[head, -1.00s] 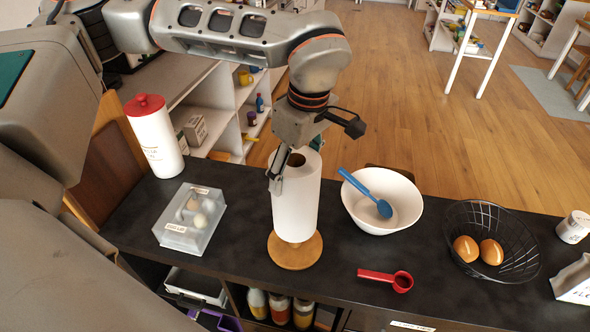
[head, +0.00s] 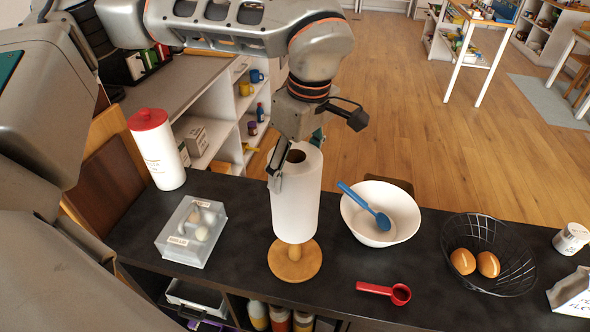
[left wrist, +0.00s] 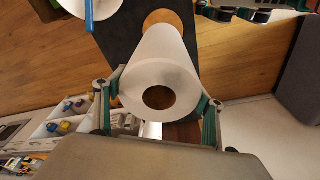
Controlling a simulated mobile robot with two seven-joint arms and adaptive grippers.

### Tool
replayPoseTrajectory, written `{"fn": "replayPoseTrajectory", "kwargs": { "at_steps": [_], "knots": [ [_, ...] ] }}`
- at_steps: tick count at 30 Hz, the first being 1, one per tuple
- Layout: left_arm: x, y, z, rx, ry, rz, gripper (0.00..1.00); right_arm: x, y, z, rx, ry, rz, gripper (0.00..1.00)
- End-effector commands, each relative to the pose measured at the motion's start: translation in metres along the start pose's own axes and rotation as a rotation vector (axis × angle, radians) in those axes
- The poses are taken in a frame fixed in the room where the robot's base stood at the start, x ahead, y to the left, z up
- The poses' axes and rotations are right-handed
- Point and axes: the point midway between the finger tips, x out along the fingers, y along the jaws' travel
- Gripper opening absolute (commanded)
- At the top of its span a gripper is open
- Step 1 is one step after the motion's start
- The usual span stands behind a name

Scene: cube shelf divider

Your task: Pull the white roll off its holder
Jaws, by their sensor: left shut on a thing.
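The white roll (head: 296,205) is upright around the wooden holder (head: 295,262), whose round base stands on the dark counter. A short length of the wooden post shows between the roll's lower end and the base, so the roll is raised but still around the post. My left gripper (head: 297,166) is shut on the roll near its top, with a finger on either side. In the left wrist view the roll (left wrist: 160,82) lies between the green-padded fingers (left wrist: 160,110), its open core facing the camera. The holder's base (left wrist: 168,20) shows beyond it. My right gripper is not in view.
A white bowl (head: 365,228) with a blue spoon (head: 365,205) stands right of the roll. A red scoop (head: 385,291) lies in front. A clear box (head: 190,240) and red-lidded canister (head: 157,150) stand left.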

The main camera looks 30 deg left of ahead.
Motion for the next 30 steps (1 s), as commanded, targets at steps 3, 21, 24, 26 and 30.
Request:
{"fn": "replayPoseTrajectory", "kwargs": {
  "at_steps": [3,21,24,26,30],
  "knots": [
    [-0.007,0.000,-0.001,0.000,0.000,0.001,0.44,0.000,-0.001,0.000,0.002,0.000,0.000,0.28],
    [-0.039,0.000,-0.006,-0.002,0.001,0.002,0.44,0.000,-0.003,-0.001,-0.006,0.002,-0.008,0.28],
    [-0.043,0.000,-0.007,-0.001,0.000,0.002,0.44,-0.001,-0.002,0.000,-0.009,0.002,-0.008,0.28],
    [-0.045,0.000,-0.007,0.000,0.000,0.001,0.44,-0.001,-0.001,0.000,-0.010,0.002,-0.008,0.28],
    [-0.046,0.000,-0.007,0.000,0.000,0.000,0.44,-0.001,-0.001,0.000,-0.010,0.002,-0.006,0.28]
  ]
}}
